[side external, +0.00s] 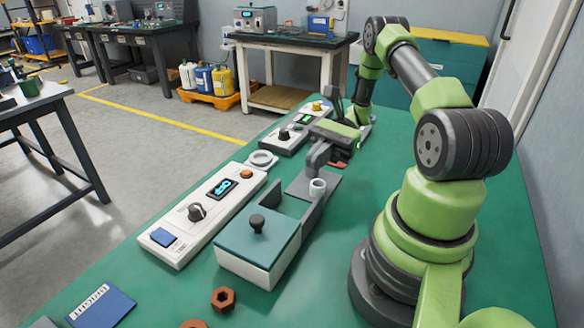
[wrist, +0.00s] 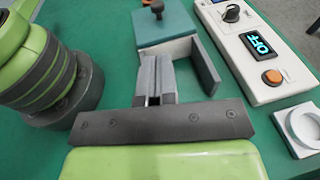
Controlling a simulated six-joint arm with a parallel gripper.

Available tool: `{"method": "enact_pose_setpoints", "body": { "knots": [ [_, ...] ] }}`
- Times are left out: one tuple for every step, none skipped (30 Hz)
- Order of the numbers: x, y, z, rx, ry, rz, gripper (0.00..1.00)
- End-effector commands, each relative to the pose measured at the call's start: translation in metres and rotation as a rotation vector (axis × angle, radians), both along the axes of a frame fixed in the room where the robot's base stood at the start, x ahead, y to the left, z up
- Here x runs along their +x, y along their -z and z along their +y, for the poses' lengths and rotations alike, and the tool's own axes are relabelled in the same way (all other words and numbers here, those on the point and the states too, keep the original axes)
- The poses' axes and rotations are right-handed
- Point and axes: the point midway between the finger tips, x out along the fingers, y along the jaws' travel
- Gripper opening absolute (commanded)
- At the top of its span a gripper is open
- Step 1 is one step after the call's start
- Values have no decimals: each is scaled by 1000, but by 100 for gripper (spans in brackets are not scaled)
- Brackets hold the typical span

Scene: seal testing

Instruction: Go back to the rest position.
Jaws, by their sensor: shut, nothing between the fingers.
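My gripper (side external: 316,162) is over the table, near the far end of a box fixture. In the wrist view my gripper (wrist: 156,62) has its two grey fingers together, with nothing between them. Beyond them is the box with a teal lid (side external: 262,232) and black knob; the lid also shows in the wrist view (wrist: 165,29). A grey plate (side external: 325,184) with a side wall extends from the box, and a small white cup-like part (side external: 318,188) stands there. In the wrist view the fingers hide part of this area.
A white control unit (side external: 213,208) beside the box has a knob, an orange button and a display reading OFF. A white ring holder (side external: 262,159), another control unit (side external: 290,134), a blue booklet (side external: 101,305) and brown hex nuts (side external: 223,298) lie on the green table.

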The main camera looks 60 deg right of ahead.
Motion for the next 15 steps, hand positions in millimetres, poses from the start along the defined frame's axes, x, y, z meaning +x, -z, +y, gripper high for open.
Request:
{"method": "enact_pose_setpoints", "body": {
  "knots": [
    [0, -1, 0, -5, -4, -1, 0],
    [1, -3, 0, -13, -11, -4, 0],
    [2, -6, 1, -31, -26, -9, 0],
    [3, -10, 3, -49, -42, -14, 0],
    [4, -15, 5, -75, -63, -22, 0],
    [6, -23, 8, -118, -98, -35, 0],
    [8, -30, 11, -156, -129, -49, 0],
    [9, -37, 14, -199, -163, -63, 0],
    [11, -48, 20, -261, -211, -85, 0],
    [12, -56, 24, -310, -248, -105, 0],
    [12, -64, 29, -359, -284, -125, 0],
    [12, -75, 36, -424, -331, -154, 0],
    [12, -82, 41, -471, -363, -175, 0],
    [11, -90, 46, -519, -395, -201, 0],
    [10, -99, 52, -583, -435, -234, 0]
  ]
}}
